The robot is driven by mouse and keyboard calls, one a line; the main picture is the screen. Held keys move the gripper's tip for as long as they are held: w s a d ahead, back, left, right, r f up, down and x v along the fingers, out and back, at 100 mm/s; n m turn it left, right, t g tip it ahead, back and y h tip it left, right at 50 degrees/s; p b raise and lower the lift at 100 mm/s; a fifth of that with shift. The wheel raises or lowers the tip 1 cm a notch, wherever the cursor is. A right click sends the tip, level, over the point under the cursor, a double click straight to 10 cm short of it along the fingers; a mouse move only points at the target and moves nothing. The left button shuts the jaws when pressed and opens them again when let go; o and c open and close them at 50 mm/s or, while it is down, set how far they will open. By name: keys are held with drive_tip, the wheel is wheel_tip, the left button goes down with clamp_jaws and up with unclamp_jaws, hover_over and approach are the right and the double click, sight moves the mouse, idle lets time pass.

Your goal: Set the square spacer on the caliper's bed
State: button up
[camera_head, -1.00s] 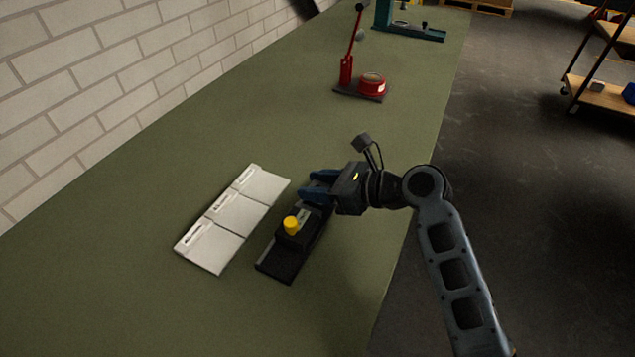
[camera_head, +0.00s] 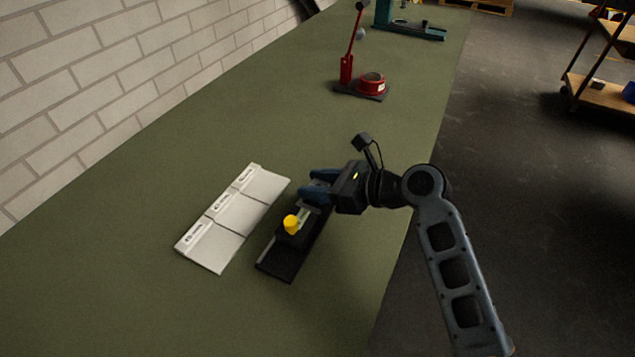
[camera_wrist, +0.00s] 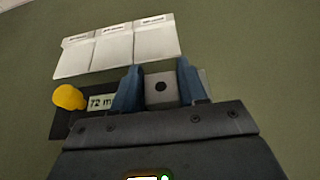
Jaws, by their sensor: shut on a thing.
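The caliper is a long black device (camera_head: 276,263) on the green bench, with a yellow knob (camera_head: 292,224) on its slider. In the wrist view the yellow knob (camera_wrist: 68,97) is at the left, beside a display (camera_wrist: 101,101) that seems to read "72 m". My gripper (camera_head: 318,187) is at the far end of the caliper. The fingers hide the bed there.
A white three-panel tray (camera_head: 233,218) with labels lies just left of the caliper. A red stand (camera_head: 362,84) and a teal fixture (camera_head: 410,30) stand farther back. A brick wall bounds the bench at the left; the bench's right edge is under my arm.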

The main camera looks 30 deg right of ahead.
drive_tip(key=shift+f, duration=0.45)
drive_tip(key=shift+f, duration=0.3)
drive_tip(key=o, duration=1)
drive_tip(key=shift+o, duration=0.6)
drive_tip(key=shift+s+d, duration=0.1)
drive_tip(key=shift+d, duration=0.05)
drive_tip(key=shift+o, duration=0.3)
drive_tip(key=v, duration=0.7)
drive_tip(key=shift+s+d+r+b, duration=0.1)
drive_tip(key=shift+s+r+b, duration=0.15)
drive_tip(key=shift+b, duration=0.1)
drive_tip(key=shift+f, duration=0.1)
